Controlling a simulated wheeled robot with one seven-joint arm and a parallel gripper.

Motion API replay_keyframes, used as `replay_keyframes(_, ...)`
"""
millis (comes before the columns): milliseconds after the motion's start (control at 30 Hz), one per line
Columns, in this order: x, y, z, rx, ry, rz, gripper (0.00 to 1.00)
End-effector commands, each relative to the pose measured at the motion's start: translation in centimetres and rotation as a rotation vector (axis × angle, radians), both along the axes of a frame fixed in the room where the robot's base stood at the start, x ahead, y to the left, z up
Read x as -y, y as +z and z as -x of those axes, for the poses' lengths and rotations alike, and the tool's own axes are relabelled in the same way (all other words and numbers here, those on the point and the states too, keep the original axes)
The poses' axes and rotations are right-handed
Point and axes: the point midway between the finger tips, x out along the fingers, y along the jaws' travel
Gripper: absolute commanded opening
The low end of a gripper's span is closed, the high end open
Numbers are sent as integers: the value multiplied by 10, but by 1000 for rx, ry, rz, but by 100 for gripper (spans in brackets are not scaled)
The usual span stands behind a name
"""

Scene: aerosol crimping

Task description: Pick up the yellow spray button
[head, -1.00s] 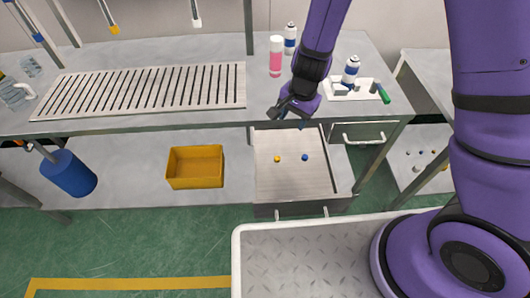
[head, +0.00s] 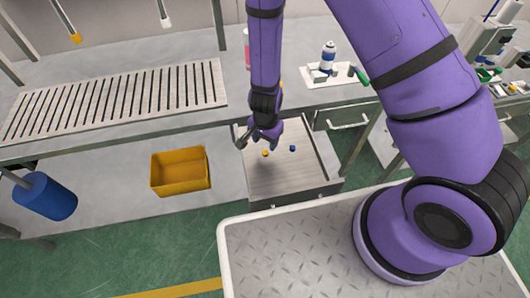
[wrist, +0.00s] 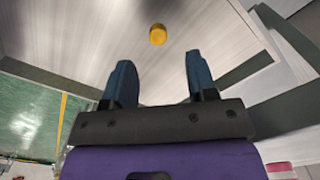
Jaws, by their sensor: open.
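The yellow spray button (head: 265,153) lies in the open drawer (head: 262,184) under the workbench. It also shows in the wrist view (wrist: 157,34), beyond my fingertips and between their lines. A blue button (head: 292,148) lies to its right in the same drawer. My gripper (head: 260,135) is above the drawer, near its back, close to the yellow button in the head view. In the wrist view my gripper (wrist: 158,75) has its two fingers apart with nothing between them.
A yellow bin (head: 181,172) stands on the lower shelf left of the drawer. The bench edge (head: 330,101) is close behind my arm. A white tray (head: 335,76) with a spray can stands on the bench. The drawer floor around the buttons is clear.

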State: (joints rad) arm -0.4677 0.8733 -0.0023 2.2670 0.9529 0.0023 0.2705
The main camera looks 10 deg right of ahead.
Motion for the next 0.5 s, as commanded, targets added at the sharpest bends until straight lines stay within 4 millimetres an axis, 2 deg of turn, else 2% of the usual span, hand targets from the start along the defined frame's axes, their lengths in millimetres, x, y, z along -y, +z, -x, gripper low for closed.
replay_keyframes(167,0,-10,1,-3,-2,0,52)
replay_keyframes(500,-2,-48,3,-1,0,0,52)
